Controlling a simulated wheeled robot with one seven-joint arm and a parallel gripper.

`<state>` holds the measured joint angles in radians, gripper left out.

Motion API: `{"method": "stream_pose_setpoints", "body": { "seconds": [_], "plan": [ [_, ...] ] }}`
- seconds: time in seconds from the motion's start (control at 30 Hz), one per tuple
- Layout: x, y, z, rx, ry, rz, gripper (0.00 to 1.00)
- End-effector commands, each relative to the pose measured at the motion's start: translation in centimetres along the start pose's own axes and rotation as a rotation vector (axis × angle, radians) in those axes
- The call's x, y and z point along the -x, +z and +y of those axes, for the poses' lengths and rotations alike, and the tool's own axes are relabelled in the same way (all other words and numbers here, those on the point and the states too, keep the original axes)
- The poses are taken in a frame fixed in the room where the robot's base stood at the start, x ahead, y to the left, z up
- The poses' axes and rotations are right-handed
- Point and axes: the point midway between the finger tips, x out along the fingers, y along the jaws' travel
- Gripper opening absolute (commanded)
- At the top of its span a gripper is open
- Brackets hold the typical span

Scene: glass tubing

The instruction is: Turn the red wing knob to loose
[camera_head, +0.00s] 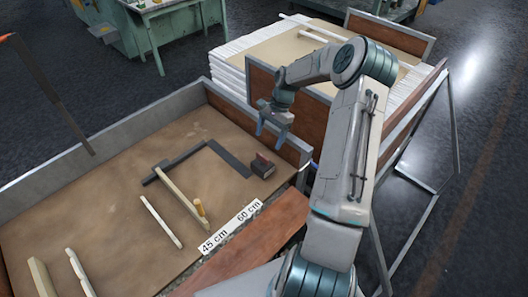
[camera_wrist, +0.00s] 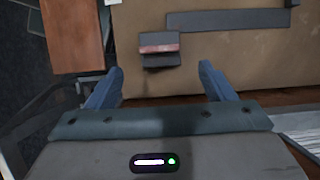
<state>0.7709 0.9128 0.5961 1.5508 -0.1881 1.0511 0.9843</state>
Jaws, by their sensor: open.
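The red wing knob (camera_head: 262,161) sits on top of a small dark block (camera_head: 263,170) at the right end of the dark angled bar on the brown board. In the wrist view the red knob (camera_wrist: 159,49) shows as a flat reddish strip across the dark block, lying crosswise in the picture. My gripper (camera_head: 273,130) is above the board's far right edge, apart from the knob. In the wrist view its two blue fingers (camera_wrist: 161,82) are spread wide and empty, with the knob beyond them and between their lines.
A dark bar (camera_head: 228,160) forms an angle on the board. A label strip (camera_head: 231,227) marks 45 cm and 60 cm. A raised metal rim (camera_head: 102,138) edges the board.

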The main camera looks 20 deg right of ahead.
Motion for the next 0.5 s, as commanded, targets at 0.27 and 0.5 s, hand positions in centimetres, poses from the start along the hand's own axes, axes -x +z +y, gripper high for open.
{"method": "stream_pose_setpoints", "body": {
  "seconds": [0.27, 0.5],
  "plan": [
    [-5.5, 0.1, 0.1, 0.001, 0.002, -0.004, 0.76],
    [-7.6, 0.0, 0.0, 0.000, 0.000, 0.000, 0.76]
  ]
}}
